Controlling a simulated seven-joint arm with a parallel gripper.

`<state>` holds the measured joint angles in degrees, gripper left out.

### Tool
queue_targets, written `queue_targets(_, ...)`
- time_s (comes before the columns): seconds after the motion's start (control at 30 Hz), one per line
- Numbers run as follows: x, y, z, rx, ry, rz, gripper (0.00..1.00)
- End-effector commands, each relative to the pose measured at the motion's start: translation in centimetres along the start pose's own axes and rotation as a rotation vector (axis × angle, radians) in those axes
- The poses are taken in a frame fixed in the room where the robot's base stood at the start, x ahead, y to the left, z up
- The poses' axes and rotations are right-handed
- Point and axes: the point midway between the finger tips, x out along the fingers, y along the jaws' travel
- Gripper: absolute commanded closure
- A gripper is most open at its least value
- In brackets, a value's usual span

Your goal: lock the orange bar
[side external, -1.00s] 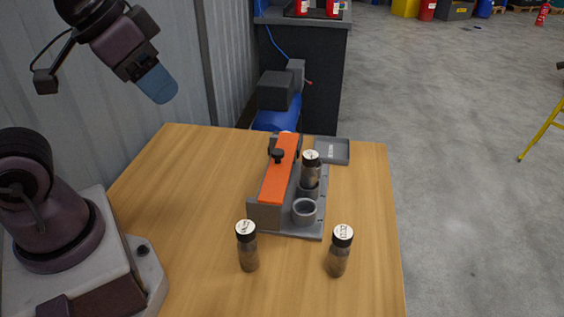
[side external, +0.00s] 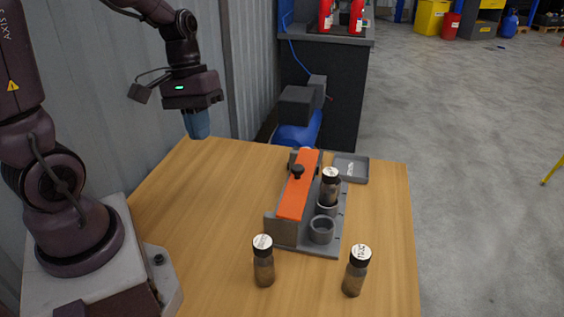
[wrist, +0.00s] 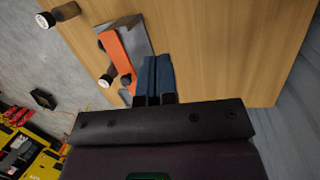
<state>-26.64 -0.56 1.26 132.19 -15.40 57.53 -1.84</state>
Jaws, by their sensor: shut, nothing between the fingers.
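The end of the bar behind my fingers in the wrist view is partly hidden.
Two bottles (side external: 263,261) (side external: 356,270) stand on the table in front. A grey tray (side external: 351,168) lies behind. The table's left part is clear.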

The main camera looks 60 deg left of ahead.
Motion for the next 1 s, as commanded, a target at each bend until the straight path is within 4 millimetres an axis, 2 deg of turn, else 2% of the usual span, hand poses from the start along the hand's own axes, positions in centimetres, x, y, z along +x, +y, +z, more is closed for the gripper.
queue_targets(0.37, 6.0, -3.1, -5.2, -0.594, -0.392, 0.309, 1.0)
queue_targets(0.7, 10.5, -5.7, -11.1, -1.081, -0.693, 0.715, 1.0)
queue_targets(0.8, 10.6, -5.7, -13.1, -1.167, -0.756, 0.843, 1.0)
queue_targets(0.9, 9.1, -5.1, -14.8, -1.188, -0.777, 0.938, 1.0)
queue_targets(1.0, 8.1, -4.8, -15.3, -1.2, -0.805, 0.989, 1.0)
